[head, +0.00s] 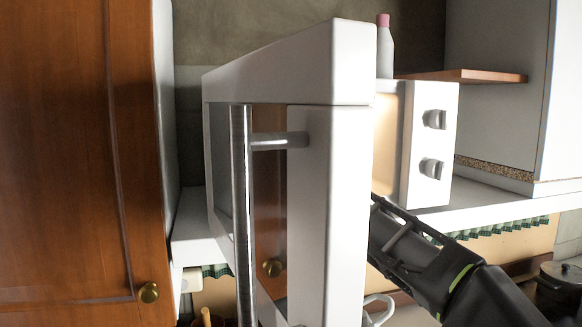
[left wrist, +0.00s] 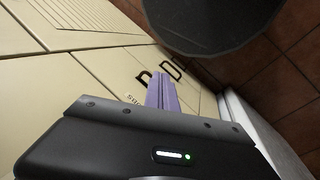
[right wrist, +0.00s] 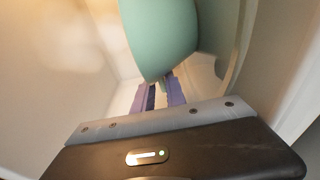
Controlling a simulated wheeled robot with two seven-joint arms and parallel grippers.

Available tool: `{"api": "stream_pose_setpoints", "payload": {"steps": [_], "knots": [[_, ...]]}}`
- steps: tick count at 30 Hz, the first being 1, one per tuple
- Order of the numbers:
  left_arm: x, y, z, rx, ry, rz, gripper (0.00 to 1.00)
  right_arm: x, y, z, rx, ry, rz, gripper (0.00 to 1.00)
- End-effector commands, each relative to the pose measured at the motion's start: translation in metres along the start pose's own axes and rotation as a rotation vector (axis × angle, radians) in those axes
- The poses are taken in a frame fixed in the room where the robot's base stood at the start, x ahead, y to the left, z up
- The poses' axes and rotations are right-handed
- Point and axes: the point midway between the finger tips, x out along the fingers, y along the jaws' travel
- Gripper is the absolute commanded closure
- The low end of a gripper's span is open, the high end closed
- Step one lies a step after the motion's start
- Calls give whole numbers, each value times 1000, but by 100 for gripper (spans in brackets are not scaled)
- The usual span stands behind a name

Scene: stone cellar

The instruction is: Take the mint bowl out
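The mint bowl (right wrist: 160,35) fills the top middle of the right wrist view, inside a pale, lit cavity. In the head view it is hidden behind the open white microwave door (head: 332,200). My right arm reaches past the door into the microwave (head: 432,145). My right gripper (right wrist: 160,92) has its purple fingers a little apart, with a narrow gap showing between them. Their tips are at the bowl's lower edge and partly hidden by it. My left gripper (left wrist: 161,90) is shut and empty, away from the microwave; it is out of the head view.
The door's long metal handle (head: 241,215) stands close in front. A wooden cabinet door (head: 60,150) is at the left. A bottle with a pink cap (head: 385,48) stands behind the microwave door. A dark pot (head: 562,283) is at the lower right. Lettered boxes or panels (left wrist: 110,75) lie near my left gripper.

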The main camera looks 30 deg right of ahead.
Motion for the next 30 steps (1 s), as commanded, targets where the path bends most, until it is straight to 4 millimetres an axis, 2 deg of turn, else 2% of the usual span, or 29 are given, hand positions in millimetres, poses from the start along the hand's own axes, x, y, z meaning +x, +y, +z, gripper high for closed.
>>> {"api": "stream_pose_setpoints", "payload": {"steps": [6, 30], "knots": [[0, 0, 0, 0, 0, 0, 100, 0, 0, 0, 0, 0, 0, 100], [0, 0, 0, 0, 0, 0, 100, 0, -1, 0, 1, 0, -2, 100]]}}
